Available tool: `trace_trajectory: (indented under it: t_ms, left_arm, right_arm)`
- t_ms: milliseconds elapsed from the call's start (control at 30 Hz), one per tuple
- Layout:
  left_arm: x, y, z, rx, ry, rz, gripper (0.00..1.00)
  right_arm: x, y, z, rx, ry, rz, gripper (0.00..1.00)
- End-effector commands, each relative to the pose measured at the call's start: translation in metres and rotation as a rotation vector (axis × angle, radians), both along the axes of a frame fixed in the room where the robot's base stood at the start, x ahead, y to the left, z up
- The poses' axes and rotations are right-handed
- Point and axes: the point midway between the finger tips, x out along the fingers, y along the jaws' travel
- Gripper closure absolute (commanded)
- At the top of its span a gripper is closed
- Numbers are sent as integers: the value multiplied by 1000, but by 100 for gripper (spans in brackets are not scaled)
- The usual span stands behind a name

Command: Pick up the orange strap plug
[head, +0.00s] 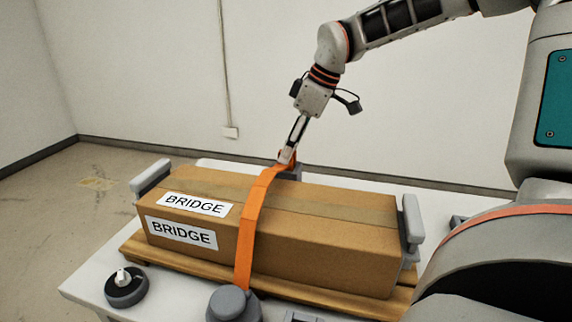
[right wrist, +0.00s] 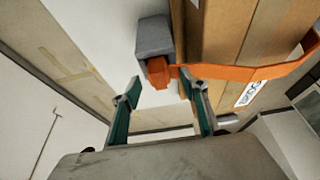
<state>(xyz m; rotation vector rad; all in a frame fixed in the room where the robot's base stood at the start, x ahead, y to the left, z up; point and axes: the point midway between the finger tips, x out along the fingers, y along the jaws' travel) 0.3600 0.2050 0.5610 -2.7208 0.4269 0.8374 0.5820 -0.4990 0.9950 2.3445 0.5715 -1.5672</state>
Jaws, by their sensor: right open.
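An orange strap (head: 252,220) runs over a brown cardboard box (head: 330,215) labelled BRIDGE. Its orange plug end (right wrist: 158,72) hangs beside a grey block (right wrist: 154,36) at the box's far side. My right gripper (head: 287,156) reaches down to the far edge of the box by the strap. In the right wrist view its two fingers (right wrist: 160,84) are apart, with the plug end between and just beyond the tips. I cannot tell whether a finger touches the strap. In the head view the plug is mostly hidden by the gripper. My left gripper is not in view.
The box rests on a wooden pallet (head: 128,250) on a white table (head: 85,285). Grey upright stops (head: 411,220) stand at its ends. A round grey piece (head: 233,304) is at the strap's near end.

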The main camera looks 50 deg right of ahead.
Motion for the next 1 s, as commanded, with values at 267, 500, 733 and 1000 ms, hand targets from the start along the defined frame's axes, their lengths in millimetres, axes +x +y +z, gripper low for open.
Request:
trace_trajectory:
  t_ms: [267,500,733,1000]
  left_arm:
    - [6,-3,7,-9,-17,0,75]
    - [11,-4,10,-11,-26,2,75]
    - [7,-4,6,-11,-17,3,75]
    - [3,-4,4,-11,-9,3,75]
  right_arm:
    - [8,4,-21,0,-1,0,56]
    - [8,4,-20,0,-1,0,74]
    - [8,4,-20,0,-1,0,98]
    - [8,3,-11,-2,-3,-1,98]
